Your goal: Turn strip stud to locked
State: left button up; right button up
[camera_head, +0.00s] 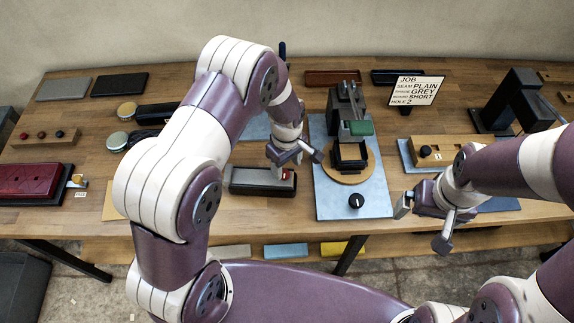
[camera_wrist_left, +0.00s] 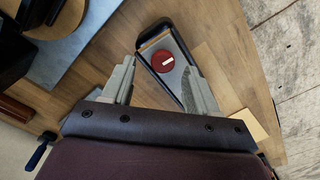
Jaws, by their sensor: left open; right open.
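The strip stud is a round red knob (camera_wrist_left: 164,61) with a short white bar on its face. It sits on a grey plate in a dark-rimmed strip (camera_wrist_left: 178,88). In the head view the strip (camera_head: 250,180) lies near the table's front edge, and a bit of red stud (camera_head: 287,175) shows at its right end, partly hidden by my gripper. My left gripper (camera_wrist_left: 158,64) is open above the strip, its fingers on either side of the stud in the picture; contact cannot be told. My right gripper (camera_head: 422,223) is open and empty at the front right.
A blue-grey board (camera_head: 329,201) with a black knob (camera_head: 356,201) and a press-like device (camera_head: 347,105) stands right of the strip. A sign (camera_head: 416,90) stands behind. A red case (camera_head: 30,181) lies far left. A wooden block (camera_head: 452,151) is near my right arm.

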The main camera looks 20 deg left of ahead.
aim_at(284, 173)
pick_arm(q)
jog(key=shift+s+a+f, duration=0.1)
jog(key=shift+a+f, duration=0.1)
jog(key=shift+f, duration=0.55)
jog(key=shift+a+f, duration=0.2)
jog(key=shift+f, duration=0.55)
jog(key=shift+d, duration=0.2)
jog(key=c, duration=0.9)
jog(key=shift+a, duration=0.1)
jog(key=shift+c, duration=0.8)
pick_arm(e)
jog(key=shift+s+a+r, duration=0.1)
jog(key=shift+a+r, duration=0.25)
jog(key=shift+r, duration=0.1)
